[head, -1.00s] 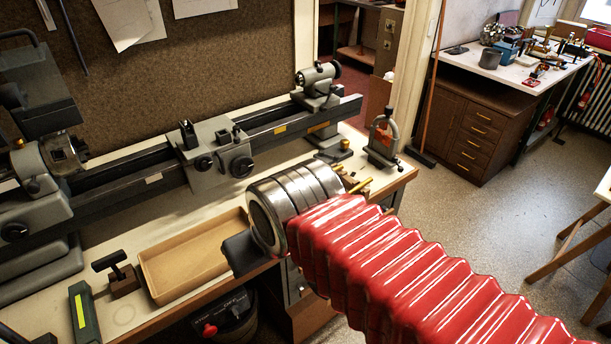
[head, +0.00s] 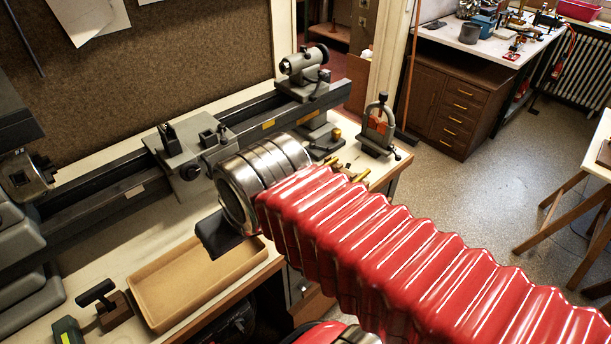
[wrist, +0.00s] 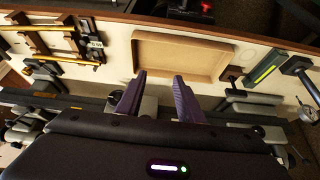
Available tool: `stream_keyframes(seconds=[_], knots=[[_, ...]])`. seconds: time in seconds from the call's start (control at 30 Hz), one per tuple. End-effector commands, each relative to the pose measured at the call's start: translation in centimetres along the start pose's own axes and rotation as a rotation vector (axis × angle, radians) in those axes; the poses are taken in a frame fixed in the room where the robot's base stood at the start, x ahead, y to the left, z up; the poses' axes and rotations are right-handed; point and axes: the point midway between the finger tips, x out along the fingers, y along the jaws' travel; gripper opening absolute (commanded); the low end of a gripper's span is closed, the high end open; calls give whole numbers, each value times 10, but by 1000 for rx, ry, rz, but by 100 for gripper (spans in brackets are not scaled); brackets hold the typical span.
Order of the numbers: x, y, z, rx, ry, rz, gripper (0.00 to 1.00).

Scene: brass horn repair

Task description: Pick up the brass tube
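Several brass tubes (wrist: 45,28) lie on the bench at the upper left of the wrist view, on or beside wooden supports. I cannot tell which one the task means. In the head view, small brass ends (head: 333,163) show behind my red arm sleeve, which hides the rest. My gripper (wrist: 160,76) is open and empty in the wrist view, its two dark fingers spread in front of the wooden tray. The brass tubes are well to the left of the fingers. In the head view only a dark part of the gripper shows, beside the metal wrist.
The empty wooden tray (head: 200,284) lies on the bench. A lathe (head: 192,160) runs along the back wall. A small vise-like tool (head: 378,128) stands at the bench's right end. A green box (wrist: 262,72) and hammer-like tool lie right in the wrist view. Open floor (head: 460,195) is at right.

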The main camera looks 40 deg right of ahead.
Motion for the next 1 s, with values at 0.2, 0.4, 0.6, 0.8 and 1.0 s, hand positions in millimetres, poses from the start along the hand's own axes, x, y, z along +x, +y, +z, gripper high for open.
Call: stream_keyframes(seconds=[0.2, 0.4, 0.6, 0.8, 1.0], knots=[[1, 2, -3, 24, -4, 0, 34], [9, 20, -16, 170, -27, 1, 34], [24, 54, -39, 423, -50, -3, 34], [41, 100, -58, 694, -60, -8, 34], [58, 155, -70, 969, -52, -13, 34]])
